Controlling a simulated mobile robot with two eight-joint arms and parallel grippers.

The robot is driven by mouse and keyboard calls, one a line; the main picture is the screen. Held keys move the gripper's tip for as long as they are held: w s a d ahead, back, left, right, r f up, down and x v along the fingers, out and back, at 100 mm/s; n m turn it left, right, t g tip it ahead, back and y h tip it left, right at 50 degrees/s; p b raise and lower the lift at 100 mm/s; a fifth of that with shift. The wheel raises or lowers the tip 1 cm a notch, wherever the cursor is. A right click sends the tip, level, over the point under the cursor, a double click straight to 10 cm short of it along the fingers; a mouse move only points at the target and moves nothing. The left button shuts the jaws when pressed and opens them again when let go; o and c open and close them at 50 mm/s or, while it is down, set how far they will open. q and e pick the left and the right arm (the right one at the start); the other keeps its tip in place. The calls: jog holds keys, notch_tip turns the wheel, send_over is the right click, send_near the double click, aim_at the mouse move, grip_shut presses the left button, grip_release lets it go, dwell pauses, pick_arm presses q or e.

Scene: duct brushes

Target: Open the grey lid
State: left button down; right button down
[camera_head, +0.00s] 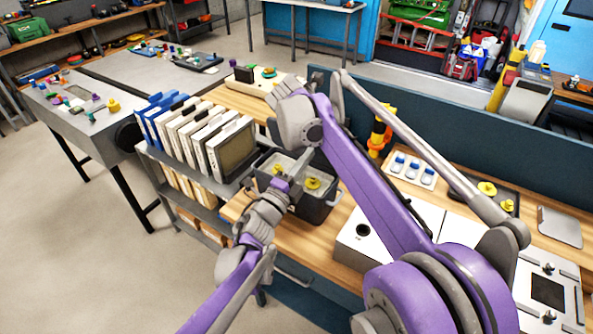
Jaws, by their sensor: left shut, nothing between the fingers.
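A dark box (322,212) stands on the wooden bench near the middle of the view. A light grey surface, which looks like the grey lid (325,170), shows at its top, with yellow knob-like pieces (312,184) on it. My left gripper (297,174) reaches in from the lower left and is over this box. Its fingers are shut and hold nothing. I cannot tell whether it touches the lid. My left arm and the big purple arm link hide parts of the box. My right gripper is not in view.
A rack of upright panels (232,152) stands close left of the box. A white box with a dark hole (362,232), a tray with blue pieces (412,170) and a grey plate (560,226) lie to the right. A blue partition (470,118) runs behind the bench.

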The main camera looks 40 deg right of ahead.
pick_arm(q)
jog(key=x, duration=0.6)
jog(key=shift+d+r, duration=0.1)
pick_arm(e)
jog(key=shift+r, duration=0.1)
pick_arm(q)
jog(key=shift+x, duration=0.85)
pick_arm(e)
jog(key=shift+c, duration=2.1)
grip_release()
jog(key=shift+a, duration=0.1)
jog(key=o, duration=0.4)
pick_arm(q)
jog(key=shift+r, duration=0.1)
